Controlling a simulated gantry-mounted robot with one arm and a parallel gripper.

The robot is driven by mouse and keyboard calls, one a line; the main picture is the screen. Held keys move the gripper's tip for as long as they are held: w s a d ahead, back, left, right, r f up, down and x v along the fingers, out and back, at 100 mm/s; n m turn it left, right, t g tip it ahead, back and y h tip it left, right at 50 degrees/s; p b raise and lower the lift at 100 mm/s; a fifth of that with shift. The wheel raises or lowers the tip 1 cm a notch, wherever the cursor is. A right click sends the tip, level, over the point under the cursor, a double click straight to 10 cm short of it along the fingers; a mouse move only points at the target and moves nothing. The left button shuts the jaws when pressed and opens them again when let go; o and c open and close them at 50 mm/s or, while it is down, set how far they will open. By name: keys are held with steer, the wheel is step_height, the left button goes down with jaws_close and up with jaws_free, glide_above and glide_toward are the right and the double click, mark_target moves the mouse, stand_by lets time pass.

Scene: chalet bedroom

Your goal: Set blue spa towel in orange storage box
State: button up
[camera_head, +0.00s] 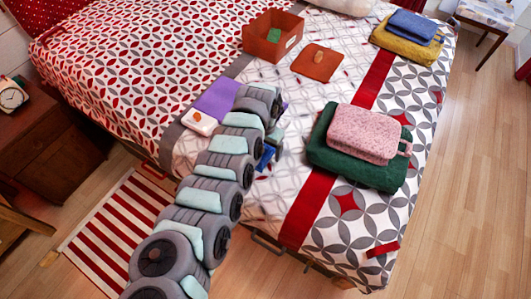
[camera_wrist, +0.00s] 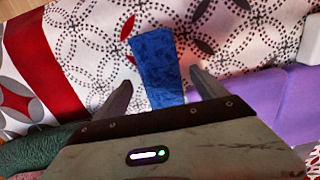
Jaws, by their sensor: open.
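A small blue folded towel (camera_head: 264,157) lies on the patterned bedspread, partly hidden by my arm in the head view. In the wrist view the blue towel (camera_wrist: 157,62) is a narrow strip between my fingers. My gripper (camera_wrist: 160,76) is open, one finger on each side of the towel, with gaps to both; I cannot tell its height above the bed. The orange storage box (camera_head: 258,46) stands open farther back on the bed, with a green item (camera_head: 274,35) inside. The box is out of the wrist view.
A flat orange-brown piece (camera_head: 312,68) with a small item on it lies beside the box. A purple cloth (camera_head: 218,98) and white box (camera_head: 199,123) are left of my arm. Green (camera_head: 390,178) and pink (camera_head: 362,133) folded textiles lie right. Another blue folded textile (camera_head: 412,26) tops a yellow one (camera_head: 405,48).

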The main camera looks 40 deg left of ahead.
mark_target(266, 149)
steer(key=shift+c, duration=0.4)
steer(key=c, duration=1.6)
step_height(266, 149, up, 20)
steer(key=p, duration=0.2)
